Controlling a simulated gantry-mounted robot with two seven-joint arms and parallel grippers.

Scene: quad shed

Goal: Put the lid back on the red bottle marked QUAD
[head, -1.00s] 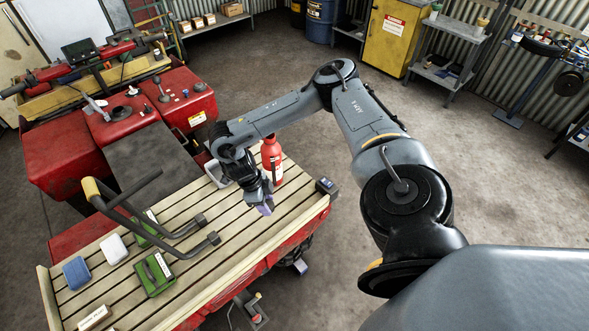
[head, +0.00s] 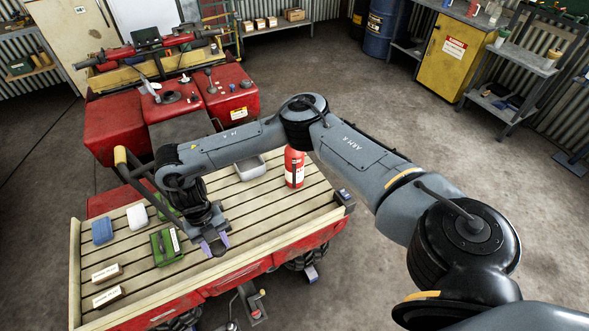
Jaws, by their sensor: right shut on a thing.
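The red bottle (head: 294,171) stands upright on the slatted wooden deck (head: 262,215), right of its middle. It has a white label with a dark band; my arm passes close to its top, so I cannot tell how its mouth looks. My right gripper (head: 214,245) points down over the front middle of the deck, left of the bottle and apart from it. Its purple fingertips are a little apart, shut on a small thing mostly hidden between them. I cannot make out whether it is the lid. My left gripper is out of view.
A grey tray (head: 250,168) lies left of the bottle. A green box (head: 166,246) is close left of my gripper. Blue (head: 102,231) and white (head: 137,217) boxes and two cartons (head: 107,272) lie further left. The front right deck is clear.

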